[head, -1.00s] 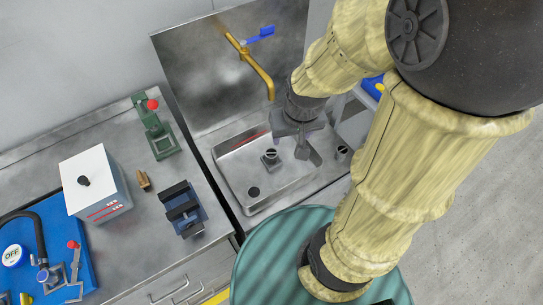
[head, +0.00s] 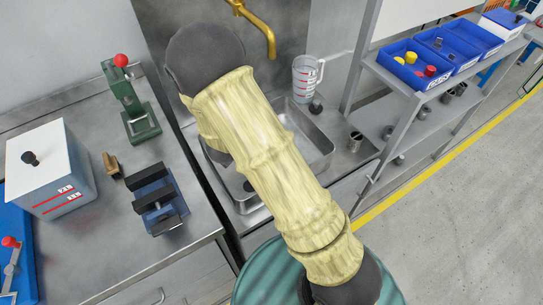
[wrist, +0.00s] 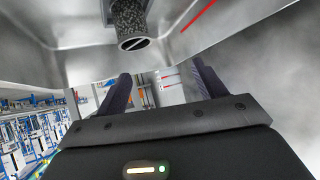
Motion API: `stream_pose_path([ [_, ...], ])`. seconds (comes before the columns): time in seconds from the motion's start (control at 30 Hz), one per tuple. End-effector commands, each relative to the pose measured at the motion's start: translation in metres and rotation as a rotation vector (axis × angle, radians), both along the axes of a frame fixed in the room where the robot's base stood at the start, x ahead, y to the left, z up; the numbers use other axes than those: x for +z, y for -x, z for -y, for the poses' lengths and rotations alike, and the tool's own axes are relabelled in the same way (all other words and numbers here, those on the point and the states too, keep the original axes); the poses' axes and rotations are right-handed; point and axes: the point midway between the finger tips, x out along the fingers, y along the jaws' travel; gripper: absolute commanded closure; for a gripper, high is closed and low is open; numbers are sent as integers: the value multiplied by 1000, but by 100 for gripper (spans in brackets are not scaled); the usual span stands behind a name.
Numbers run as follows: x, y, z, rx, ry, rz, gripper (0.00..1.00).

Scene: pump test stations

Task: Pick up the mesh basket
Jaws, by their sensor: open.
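The mesh basket (wrist: 129,18) shows at the top of the wrist view as a dark, speckled cylinder with a metal ring and a bar across its end. It is in the steel sink (head: 318,143). In the head view my arm hides it. My gripper (wrist: 163,86) is open, with two dark fingers apart and nothing held between them. The basket lies above the fingers in the wrist view, apart from them. In the head view my gripper is hidden behind my arm.
A brass tap (head: 263,30) hangs over the sink. The left bench holds a green press (head: 135,110), a blue vise (head: 157,198) and a white box (head: 52,172). A shelf with blue bins (head: 415,70) is right.

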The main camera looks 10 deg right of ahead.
Motion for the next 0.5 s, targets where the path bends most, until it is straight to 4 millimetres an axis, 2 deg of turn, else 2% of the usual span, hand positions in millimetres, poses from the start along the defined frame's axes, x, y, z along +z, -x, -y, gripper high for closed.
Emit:
stream_pose_path([
  [0.03,-29,2,0,-33,48,21,30],
  [0.17,-52,9,5,-115,150,75,30],
  [0.27,-58,13,7,-151,196,100,30],
  [0.5,-57,15,8,-168,217,112,30],
])
